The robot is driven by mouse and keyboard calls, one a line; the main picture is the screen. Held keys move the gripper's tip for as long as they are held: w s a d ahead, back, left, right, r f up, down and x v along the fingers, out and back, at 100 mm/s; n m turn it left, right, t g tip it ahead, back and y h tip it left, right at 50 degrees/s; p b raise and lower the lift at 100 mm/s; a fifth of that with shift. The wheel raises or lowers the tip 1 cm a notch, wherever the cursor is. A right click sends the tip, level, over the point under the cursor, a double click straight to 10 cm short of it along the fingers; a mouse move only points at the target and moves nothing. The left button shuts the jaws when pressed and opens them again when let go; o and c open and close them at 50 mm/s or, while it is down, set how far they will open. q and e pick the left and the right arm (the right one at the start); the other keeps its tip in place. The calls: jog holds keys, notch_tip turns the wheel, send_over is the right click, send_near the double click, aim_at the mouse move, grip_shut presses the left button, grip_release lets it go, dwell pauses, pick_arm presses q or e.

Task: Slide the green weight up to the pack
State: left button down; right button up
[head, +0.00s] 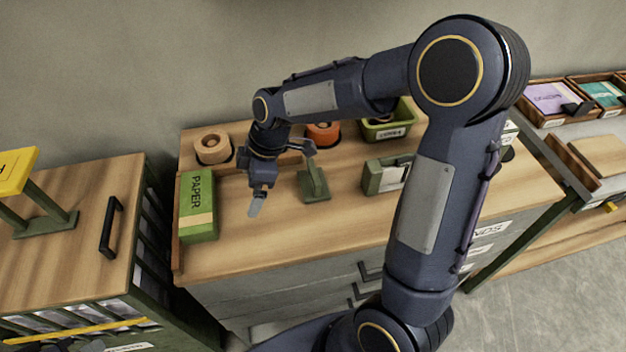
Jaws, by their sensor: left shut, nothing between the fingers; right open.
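The green weight (314,187) stands on the wooden counter as a flat foot with an upright plate. The pack is a green and tan block marked PAPER (198,206), further left at the counter's left end, with bare wood between the two. My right gripper (257,207) hangs pointing down between them, nearer the weight; its fingers show nearly edge-on, open and empty. A grey part of it overlaps the weight's top, and I cannot tell if they touch. My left gripper (92,346) is only partly seen at the bottom left edge, shut and empty.
Tape rolls (212,147) and a green bin (386,128) stand along the back. A green box-like holder (388,176) is right of the weight. A cabinet (75,235) with a yellow-topped stand (15,172) is at left. The counter's front strip (300,238) is clear.

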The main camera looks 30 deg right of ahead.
aim_at(314, 171)
jog(key=shift+w+a, duration=0.35)
jog(key=shift+a, duration=0.75)
jog(key=shift+w+a, duration=0.3)
jog(key=shift+a, duration=0.75)
jog(key=shift+w+a, duration=0.35)
jog(key=shift+a, duration=0.75)
jog(key=shift+s+d, duration=0.1)
jog(key=shift+d, duration=0.5)
jog(key=shift+s+d+b, duration=0.4)
jog(key=shift+s+d, duration=0.55)
jog(key=shift+d, duration=2.05)
jog(key=shift+s+d+b, duration=0.35)
jog(key=shift+s+d, duration=0.65)
jog(key=shift+d, duration=2)
jog(key=shift+s+d+b, duration=0.4)
jog(key=shift+s+d, duration=0.55)
jog(key=shift+d, duration=2.05)
